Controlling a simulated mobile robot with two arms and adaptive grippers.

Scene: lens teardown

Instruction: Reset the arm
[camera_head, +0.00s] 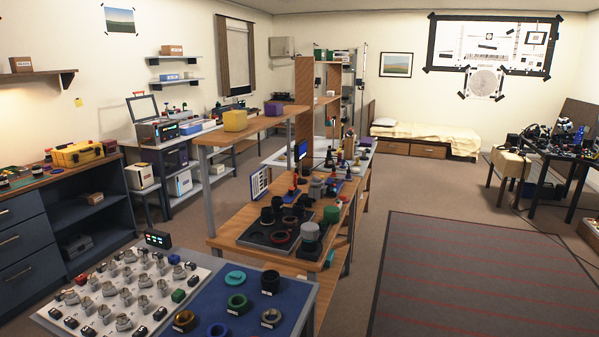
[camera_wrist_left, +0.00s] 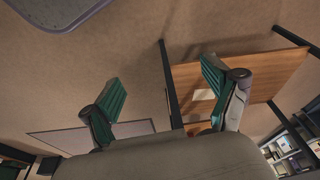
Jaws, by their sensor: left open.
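My left gripper (camera_wrist_left: 165,92) shows in the left wrist view with its two green-padded fingers spread wide apart. Nothing is between the fingers. Behind them are brown floor and a wooden board on dark legs (camera_wrist_left: 245,80). Neither arm shows in the head view, and my right gripper is in no view.
A blue mat (camera_head: 255,300) with several rings and a white board (camera_head: 60,318) with several small parts lie close at the front. A wooden workbench (camera_head: 320,268) holds a dark tray of lens parts. A grey rug (camera_head: 480,280) leaves open floor at right. Dark cabinets (camera_head: 105,220) stand at left.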

